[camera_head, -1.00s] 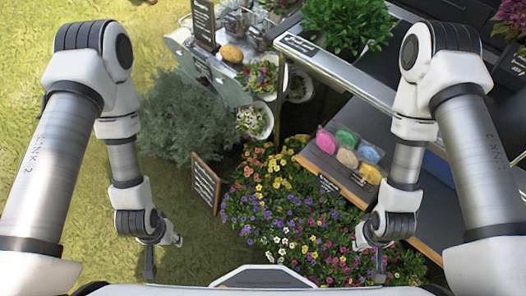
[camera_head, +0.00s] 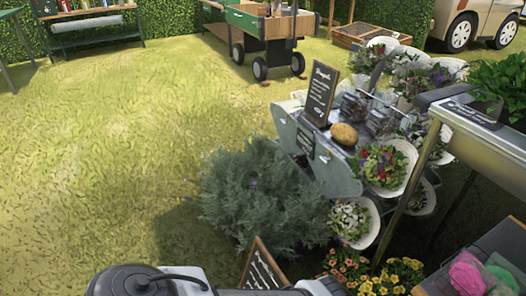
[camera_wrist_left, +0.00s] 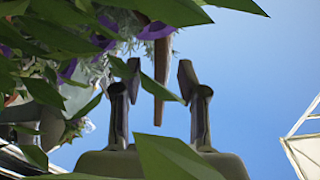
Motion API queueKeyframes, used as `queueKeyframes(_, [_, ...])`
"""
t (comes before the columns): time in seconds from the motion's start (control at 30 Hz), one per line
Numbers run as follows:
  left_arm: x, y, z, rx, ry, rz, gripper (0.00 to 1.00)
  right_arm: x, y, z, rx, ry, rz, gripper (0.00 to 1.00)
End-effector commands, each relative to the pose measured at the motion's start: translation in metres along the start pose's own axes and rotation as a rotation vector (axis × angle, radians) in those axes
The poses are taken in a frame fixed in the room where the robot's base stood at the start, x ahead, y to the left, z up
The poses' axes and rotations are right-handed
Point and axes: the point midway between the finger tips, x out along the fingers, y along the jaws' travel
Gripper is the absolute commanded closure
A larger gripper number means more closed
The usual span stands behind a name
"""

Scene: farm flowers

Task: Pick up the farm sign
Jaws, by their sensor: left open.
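A small wood-framed chalkboard sign (camera_head: 262,268) shows at the bottom of the head view, between a grey-green bush and orange and yellow flowers. Its lower part is cut off by my white arm and the picture edge. In the left wrist view my left gripper (camera_wrist_left: 158,82) is open, with a dark finger on each side. A narrow brown wooden strip (camera_wrist_left: 160,75) hangs between the fingers, with a gap on both sides; it looks like the sign's edge. Leaves cover part of the gripper. My right gripper is out of view.
The bush (camera_head: 262,200) stands behind the sign. A grey flower stand (camera_head: 318,165) bears another chalkboard (camera_head: 320,94) and potted bouquets. Orange and yellow flowers (camera_head: 368,272) lie right of the sign. Open grass (camera_head: 120,150) is at left; a green cart (camera_head: 265,25) stands far back.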

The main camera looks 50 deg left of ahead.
Motion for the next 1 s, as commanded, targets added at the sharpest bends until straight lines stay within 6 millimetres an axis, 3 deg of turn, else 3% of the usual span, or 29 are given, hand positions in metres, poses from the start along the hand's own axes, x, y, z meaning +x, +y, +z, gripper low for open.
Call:
queueKeyframes(0.4, [0.062, 0.001, -0.004, 0.000, 0.002, 0.001, 0.58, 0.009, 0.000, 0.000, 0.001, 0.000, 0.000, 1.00])
queueKeyframes(0.6, [0.064, 0.001, -0.006, 0.000, 0.002, 0.004, 0.58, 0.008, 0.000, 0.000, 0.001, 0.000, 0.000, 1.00])
queueKeyframes(0.63, [0.064, 0.001, -0.006, 0.000, 0.002, 0.004, 0.65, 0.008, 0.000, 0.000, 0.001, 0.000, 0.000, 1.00])
queueKeyframes(0.73, [0.064, 0.001, -0.006, 0.000, 0.002, 0.004, 1.00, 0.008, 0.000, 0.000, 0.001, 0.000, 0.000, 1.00])
queueKeyframes(1.0, [0.064, 0.002, -0.005, -0.001, 0.001, 0.005, 1.00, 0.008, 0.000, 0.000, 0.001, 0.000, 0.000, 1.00])
